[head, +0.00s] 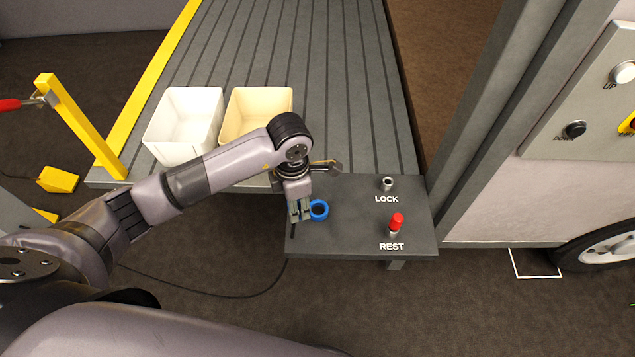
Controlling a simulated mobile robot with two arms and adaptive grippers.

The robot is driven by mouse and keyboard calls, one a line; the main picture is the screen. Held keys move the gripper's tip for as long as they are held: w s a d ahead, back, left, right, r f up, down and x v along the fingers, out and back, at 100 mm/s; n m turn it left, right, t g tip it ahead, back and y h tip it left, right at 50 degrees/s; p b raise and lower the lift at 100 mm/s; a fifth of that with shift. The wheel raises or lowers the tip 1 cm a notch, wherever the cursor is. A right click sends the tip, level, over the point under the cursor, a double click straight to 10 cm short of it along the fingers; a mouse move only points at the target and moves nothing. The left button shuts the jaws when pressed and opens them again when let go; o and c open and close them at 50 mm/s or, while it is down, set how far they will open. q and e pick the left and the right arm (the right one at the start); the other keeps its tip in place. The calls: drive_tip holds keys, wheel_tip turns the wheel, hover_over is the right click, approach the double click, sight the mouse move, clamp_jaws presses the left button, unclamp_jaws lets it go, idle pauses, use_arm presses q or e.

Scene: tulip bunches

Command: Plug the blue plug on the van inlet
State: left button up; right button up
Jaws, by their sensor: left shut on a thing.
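The blue plug (319,209) is a round blue collar with a dark middle. It shows at the fingertips of my left gripper (300,211), which is shut on it. My gripper and the plug are over the left part of a small dark shelf (350,235); I cannot tell whether the plug touches it. The van (485,190) stands at the right, with a pale side and a grey frame. I cannot make out its inlet in this view. My right gripper is not in view.
A grey socket (387,183) marked LOCK and a red-capped peg (396,222) marked REST stand on the shelf. White (150,137) and cream (284,95) bins stand on the ribbed deck (330,60). A dark cable (235,296) lies on the floor. A yellow post (85,125) stands left.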

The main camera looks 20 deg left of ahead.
use_arm(q)
drive_tip(key=w+d+n, duration=0.1)
drive_tip(key=w+n, duration=0.2)
drive_tip(key=n, duration=1.1)
drive_tip(key=w+d+f+n, duration=0.1)
drive_tip(key=w+n, duration=0.3)
drive_tip(key=n, duration=1.1)
drive_tip(key=shift+w+d, duration=0.2)
drive_tip(key=shift+d, duration=0.2)
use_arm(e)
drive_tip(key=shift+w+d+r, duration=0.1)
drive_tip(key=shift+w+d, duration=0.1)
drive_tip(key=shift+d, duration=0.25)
use_arm(q)
drive_tip(key=shift+f, duration=0.1)
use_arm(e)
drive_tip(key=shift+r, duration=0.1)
